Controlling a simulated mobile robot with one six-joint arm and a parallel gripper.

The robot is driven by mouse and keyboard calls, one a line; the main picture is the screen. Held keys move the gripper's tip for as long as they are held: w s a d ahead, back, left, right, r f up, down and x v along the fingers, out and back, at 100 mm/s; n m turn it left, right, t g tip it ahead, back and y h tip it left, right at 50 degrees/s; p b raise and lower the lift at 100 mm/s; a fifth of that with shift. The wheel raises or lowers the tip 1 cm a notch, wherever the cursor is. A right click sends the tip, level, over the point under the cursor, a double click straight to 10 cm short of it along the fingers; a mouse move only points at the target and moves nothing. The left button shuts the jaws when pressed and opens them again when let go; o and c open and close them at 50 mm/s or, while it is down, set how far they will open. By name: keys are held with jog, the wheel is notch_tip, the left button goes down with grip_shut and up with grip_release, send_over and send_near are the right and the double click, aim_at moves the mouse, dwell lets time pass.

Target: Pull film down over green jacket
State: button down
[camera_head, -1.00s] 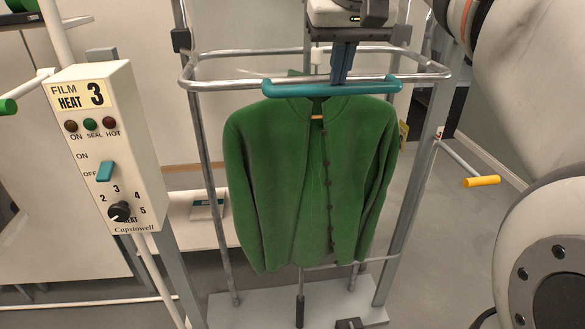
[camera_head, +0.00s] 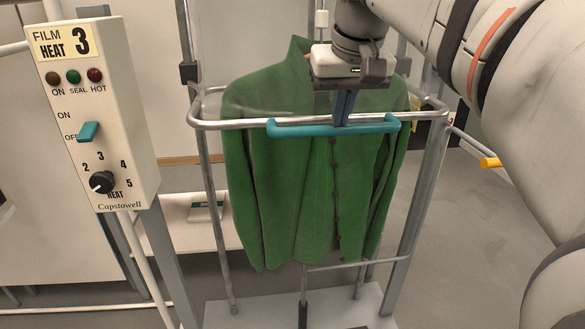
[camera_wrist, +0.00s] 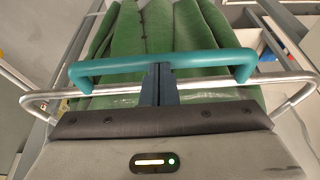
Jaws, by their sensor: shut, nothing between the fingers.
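The green jacket (camera_head: 285,190) hangs upright, its collar and shoulders above a metal ring frame (camera_head: 230,124) that passes around it. A teal handle bar (camera_head: 290,130) is fixed to the ring's front side. Clear film shows only as faint glints near the ring in the wrist view (camera_wrist: 118,101); its extent is hard to tell. My gripper (camera_head: 342,118) is at the middle of the teal handle, in front of the jacket's upper chest. In the wrist view its dark blue fingers (camera_wrist: 160,82) are together at the bar, with nothing visibly held between them.
A white control box (camera_head: 100,115) marked FILM HEAT 3 stands at left, with a teal switch (camera_head: 88,131) and a black knob (camera_head: 102,182). Grey uprights (camera_head: 418,200) flank the jacket above a pale base (camera_head: 255,312). A yellow-tipped bar (camera_head: 490,162) sticks out at right.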

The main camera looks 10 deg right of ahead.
notch_tip(320, 180, down, 9)
jog(key=b, duration=0.6)
jog(key=shift+f, duration=0.2)
notch_tip(320, 180, down, 24)
jog(key=b, duration=1.7)
jog(key=shift+f, duration=0.1)
